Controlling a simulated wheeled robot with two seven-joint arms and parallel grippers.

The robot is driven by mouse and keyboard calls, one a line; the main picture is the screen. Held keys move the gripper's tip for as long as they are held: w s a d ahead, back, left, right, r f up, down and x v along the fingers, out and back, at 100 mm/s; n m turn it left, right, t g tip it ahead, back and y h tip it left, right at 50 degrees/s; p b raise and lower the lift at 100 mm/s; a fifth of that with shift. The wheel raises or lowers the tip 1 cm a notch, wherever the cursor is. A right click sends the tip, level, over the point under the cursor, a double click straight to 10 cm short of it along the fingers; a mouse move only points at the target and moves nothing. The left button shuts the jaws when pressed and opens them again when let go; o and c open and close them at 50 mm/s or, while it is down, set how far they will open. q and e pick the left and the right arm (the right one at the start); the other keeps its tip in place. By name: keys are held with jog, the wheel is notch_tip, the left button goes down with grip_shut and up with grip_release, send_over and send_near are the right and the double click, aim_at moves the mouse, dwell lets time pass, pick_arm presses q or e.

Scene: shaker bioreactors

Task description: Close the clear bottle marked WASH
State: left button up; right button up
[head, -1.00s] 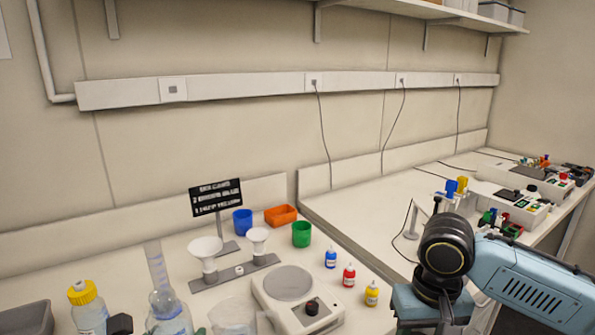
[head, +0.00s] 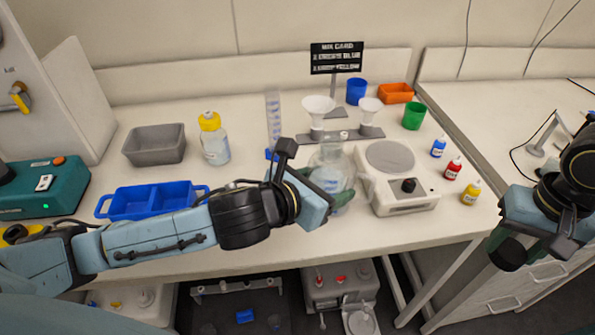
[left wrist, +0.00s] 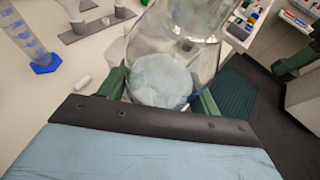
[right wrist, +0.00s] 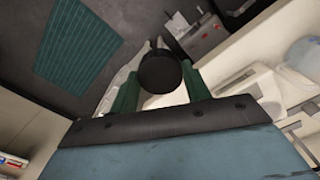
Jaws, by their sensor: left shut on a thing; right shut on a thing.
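A clear bottle (head: 331,177) with a pale label stands at the table's front, left of the balance. Its label is too small to read. My left gripper (left wrist: 160,92) is shut on it, a green finger on each side; the bottle also fills the top of the left wrist view (left wrist: 172,55). My right gripper (right wrist: 160,85) is shut on a round black cap (right wrist: 160,72). In the head view the cap (head: 508,253) is off the table's right front edge, apart from the bottle. Another clear bottle (head: 216,150) with a yellow cap stands behind my left arm.
A balance (head: 405,190) stands right of the held bottle, with small blue, red and yellow bottles (head: 453,168) beyond. Behind are a graduated cylinder (head: 273,118) and funnels on a stand (head: 340,137). A blue tray (head: 150,203) and grey bin (head: 155,145) are at left.

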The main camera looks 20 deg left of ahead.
pick_arm(q)
jog(key=d+m+g+h, duration=0.2)
jog(key=d+m+h, duration=0.1)
jog(key=d, duration=0.3)
jog(key=shift+d+r, duration=0.25)
pick_arm(e)
jog(key=a+r+n, duration=0.6)
jog(key=a+r, duration=0.4)
jog(key=a, duration=0.2)
jog(key=a+r+n, duration=0.6)
jog(key=a+r, duration=0.4)
jog(key=a, duration=0.3)
jog(key=shift+a, duration=0.3)
jog(key=shift+w+f, duration=0.1)
jog(key=shift+f, duration=0.1)
jog(key=shift+f, duration=1.9)
